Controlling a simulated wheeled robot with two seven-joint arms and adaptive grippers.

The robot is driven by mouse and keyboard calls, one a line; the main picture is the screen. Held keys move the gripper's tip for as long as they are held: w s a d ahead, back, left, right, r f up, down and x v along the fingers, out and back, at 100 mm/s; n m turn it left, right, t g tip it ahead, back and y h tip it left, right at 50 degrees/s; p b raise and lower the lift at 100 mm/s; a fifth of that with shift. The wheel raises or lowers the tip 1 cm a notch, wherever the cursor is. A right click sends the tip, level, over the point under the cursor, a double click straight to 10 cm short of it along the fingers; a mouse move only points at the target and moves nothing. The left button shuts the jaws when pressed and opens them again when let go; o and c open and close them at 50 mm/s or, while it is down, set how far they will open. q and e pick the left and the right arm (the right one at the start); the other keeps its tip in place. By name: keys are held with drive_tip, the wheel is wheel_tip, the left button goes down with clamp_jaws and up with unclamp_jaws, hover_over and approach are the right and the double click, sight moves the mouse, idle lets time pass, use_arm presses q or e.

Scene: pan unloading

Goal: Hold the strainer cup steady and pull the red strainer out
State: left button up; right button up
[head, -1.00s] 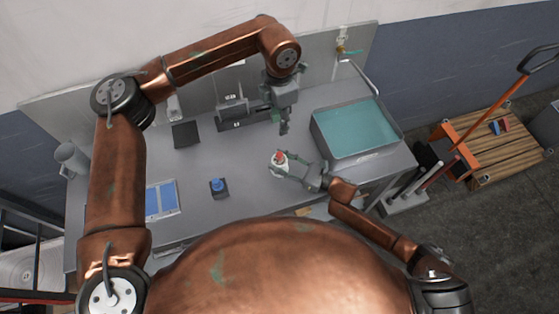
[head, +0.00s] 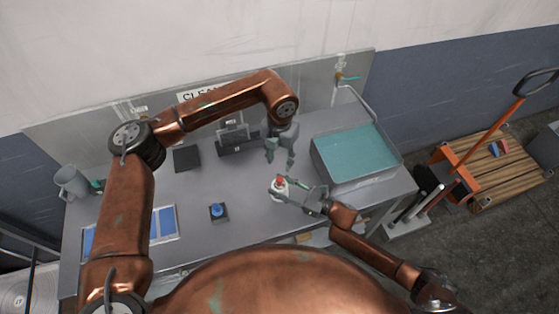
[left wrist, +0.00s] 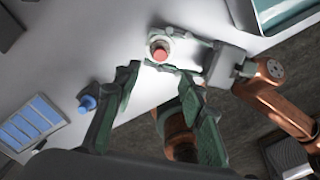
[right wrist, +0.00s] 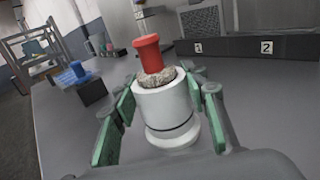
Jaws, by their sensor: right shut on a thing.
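The strainer cup (right wrist: 168,112) is white and round with a dark ring low down, and stands upright on the table. The red strainer (right wrist: 149,55) sticks up out of its top, above a grainy, speckled fill (right wrist: 160,78). My right gripper (head: 276,190) is shut on the cup, one finger on each side of it. My left gripper (head: 280,162) is open and empty, above and behind the cup in the head view. In the left wrist view the red strainer (left wrist: 160,54) lies just beyond the open left fingers (left wrist: 155,72).
A teal-filled basin (head: 355,152) stands at the right of the table. A stand with slots marked 1 and 2 (right wrist: 235,46) is behind the cup. A blue button (head: 217,210), a blue-panelled tray (head: 163,223) and a grey jug (head: 72,182) are at the left.

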sight(279, 179)
use_arm(q)
wheel_tip(279, 179, down, 12)
drive_tip(key=shift+f, duration=0.15)
idle(0.4)
drive_tip(key=shift+c, duration=0.2)
clamp_jaws()
idle(0.6)
